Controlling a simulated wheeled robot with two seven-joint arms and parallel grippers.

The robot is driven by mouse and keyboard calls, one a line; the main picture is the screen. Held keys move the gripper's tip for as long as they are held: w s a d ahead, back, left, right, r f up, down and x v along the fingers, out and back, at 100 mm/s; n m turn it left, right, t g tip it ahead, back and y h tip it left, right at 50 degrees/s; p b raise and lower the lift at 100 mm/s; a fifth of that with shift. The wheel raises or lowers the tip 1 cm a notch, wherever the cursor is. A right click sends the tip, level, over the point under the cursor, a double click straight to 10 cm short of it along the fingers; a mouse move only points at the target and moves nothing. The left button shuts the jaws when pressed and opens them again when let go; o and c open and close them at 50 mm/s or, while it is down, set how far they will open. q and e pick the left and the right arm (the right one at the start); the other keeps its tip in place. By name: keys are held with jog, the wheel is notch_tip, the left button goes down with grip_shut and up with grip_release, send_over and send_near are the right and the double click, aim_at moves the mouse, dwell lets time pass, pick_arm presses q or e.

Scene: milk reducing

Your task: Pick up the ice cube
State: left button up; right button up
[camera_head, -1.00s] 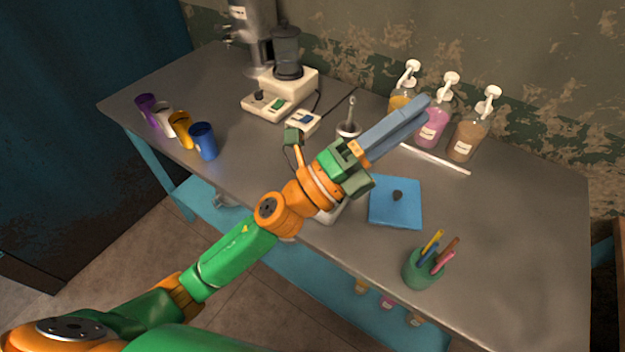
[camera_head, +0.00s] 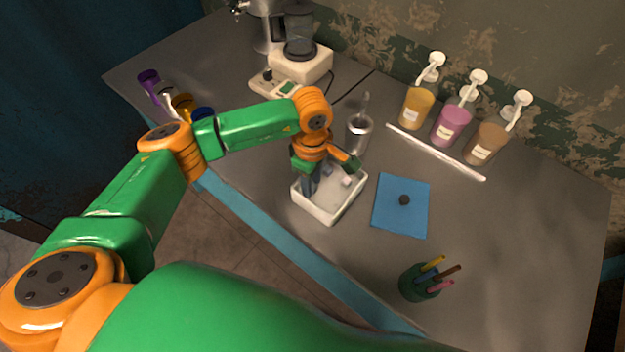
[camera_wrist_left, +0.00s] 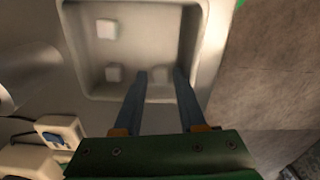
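My right gripper is not in view.
Several pump bottles (camera_head: 452,124) stand at the back. The right side of the table is clear.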

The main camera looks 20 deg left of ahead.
pick_arm(q)
jog(key=shift+f, duration=0.15)
grip_shut()
jog(key=shift+r, duration=0.55)
jog(key=s+a+r+b, duration=0.5)
jog(key=s+a+r, duration=0.2)
jog(key=s+r, duration=0.4)
jog(key=shift+s+a+r, duration=0.4)
jog(key=shift+r, duration=0.1)
